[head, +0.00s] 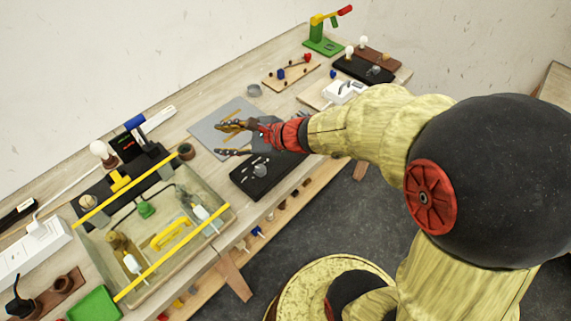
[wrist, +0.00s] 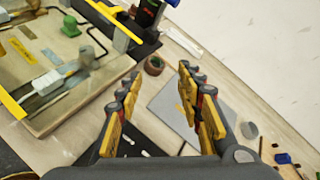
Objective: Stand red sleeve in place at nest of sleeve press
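A green stand with a yellow and red lever (head: 322,38), which looks like the sleeve press, is at the far end of the bench in the head view. Its nest is too small to make out. A small red piece (head: 307,57), possibly the red sleeve, is at a wooden board in front of the press; I cannot tell its exact shape. My gripper (head: 222,139) is open and empty above the grey mat, well apart from both. The wrist view shows its two fingers (wrist: 158,85) spread with nothing between them.
A grey mat (head: 204,134) and black tray (head: 250,180) lie below my gripper. A clear-sided case with yellow bars (head: 150,279) fills the near left. A small brown pot (head: 186,151) and grey cup (head: 254,90) stand nearby. A blue piece (head: 281,74) is on the wooden board (head: 292,77).

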